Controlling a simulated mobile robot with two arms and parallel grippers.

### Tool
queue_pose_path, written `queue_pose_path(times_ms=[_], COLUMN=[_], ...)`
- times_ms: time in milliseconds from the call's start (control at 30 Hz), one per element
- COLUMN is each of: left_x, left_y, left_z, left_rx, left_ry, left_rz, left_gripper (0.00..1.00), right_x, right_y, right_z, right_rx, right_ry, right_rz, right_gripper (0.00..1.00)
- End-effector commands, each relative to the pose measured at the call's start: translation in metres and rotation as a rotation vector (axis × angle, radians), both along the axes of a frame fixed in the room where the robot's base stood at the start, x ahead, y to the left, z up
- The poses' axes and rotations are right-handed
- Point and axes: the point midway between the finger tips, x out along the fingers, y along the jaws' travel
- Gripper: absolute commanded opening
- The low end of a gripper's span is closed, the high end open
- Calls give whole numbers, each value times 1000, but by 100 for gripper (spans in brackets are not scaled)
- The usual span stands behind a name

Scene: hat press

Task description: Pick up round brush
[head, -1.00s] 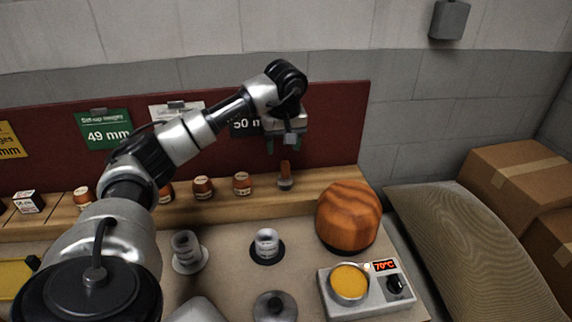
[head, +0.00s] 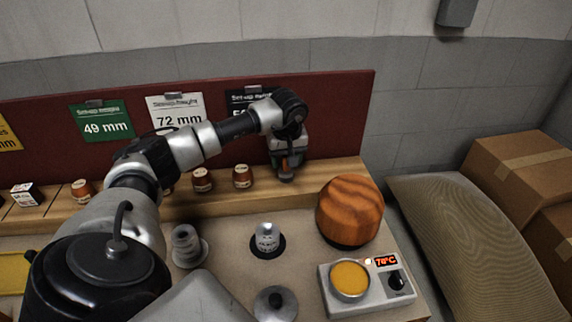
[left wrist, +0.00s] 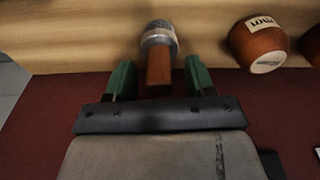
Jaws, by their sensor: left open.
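The round brush (head: 285,176) stands on the wooden shelf in the head view, with its brown handle up and its grey head below. In the left wrist view the brush (left wrist: 159,62) lies in line with the gap between the green fingertips, its handle end between them. My left gripper (head: 286,158) is open and directly above the brush, around the top of the handle. It also shows in the left wrist view (left wrist: 160,80), with space between each finger and the handle. My right gripper is not in view.
Brown jars (head: 242,177) stand on the shelf (head: 330,172) to the left of the brush. A wooden dome block (head: 349,211) stands in front to the right, near a heater with a yellow pot (head: 350,280). A dark red board (head: 335,110) rises behind.

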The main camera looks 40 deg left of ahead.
Motion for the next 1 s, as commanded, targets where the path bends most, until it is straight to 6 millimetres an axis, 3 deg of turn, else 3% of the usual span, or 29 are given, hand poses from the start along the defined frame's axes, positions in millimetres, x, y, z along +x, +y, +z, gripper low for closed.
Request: queue_pose_path(times_ms=[100,333,700,1000], left_x=[1,1,1,1], left_y=[1,1,1,2], left_z=[-9,-10,-10,-7], left_rx=[1,1,0,1], left_ry=[1,-1,-1,-2], left_rz=[0,0,0,1], left_gripper=[54,54,0,0], right_x=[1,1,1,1], right_y=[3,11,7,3], right_z=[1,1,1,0], right_rx=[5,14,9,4], right_ry=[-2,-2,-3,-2], right_rz=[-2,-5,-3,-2], right_gripper=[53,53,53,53])
